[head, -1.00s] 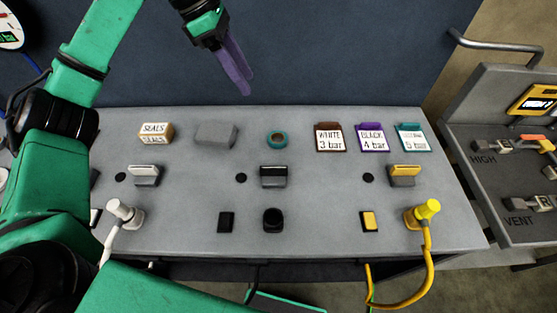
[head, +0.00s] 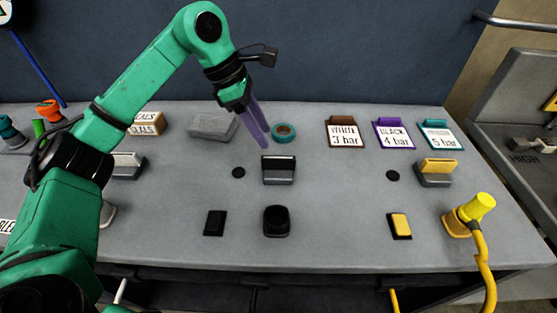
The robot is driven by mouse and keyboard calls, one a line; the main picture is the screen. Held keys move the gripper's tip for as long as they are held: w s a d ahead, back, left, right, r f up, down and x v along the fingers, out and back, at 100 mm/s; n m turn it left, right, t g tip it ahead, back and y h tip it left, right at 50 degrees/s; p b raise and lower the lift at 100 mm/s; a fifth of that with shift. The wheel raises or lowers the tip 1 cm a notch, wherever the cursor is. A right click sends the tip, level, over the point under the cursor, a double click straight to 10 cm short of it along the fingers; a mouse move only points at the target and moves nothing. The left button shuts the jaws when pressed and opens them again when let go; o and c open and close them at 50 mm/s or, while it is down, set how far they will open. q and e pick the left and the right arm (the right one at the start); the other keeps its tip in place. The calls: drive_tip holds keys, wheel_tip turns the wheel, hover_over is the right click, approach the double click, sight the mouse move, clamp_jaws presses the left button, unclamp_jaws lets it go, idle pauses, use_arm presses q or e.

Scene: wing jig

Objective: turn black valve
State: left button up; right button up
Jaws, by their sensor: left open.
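The black valve (head: 278,170) is a grey block with a black bar handle on top, in the middle of the grey bench (head: 330,195). The bar lies left to right in the picture. My left gripper (head: 266,142) has purple fingers pointing down, behind and slightly left of the valve, apart from it in the picture. It is open and empty; its fingers partly overlap each other in this view. My right gripper is out of view.
A teal tape ring (head: 284,133) and a grey block (head: 212,127) lie close to my fingers. A black socket (head: 276,220) and a black switch (head: 214,223) are in front. The yellow valve (head: 436,172) and yellow plug (head: 470,213) stand to the right. Pressure cards (head: 345,133) stand behind.

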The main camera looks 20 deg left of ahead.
sight(278, 158)
use_arm(q)
drive_tip(key=p+x, duration=0.1)
drive_tip(key=x, duration=0.8)
drive_tip(key=shift+w+d+f, duration=0.1)
drive_tip(key=shift+d+f, duration=0.1)
clamp_jaws()
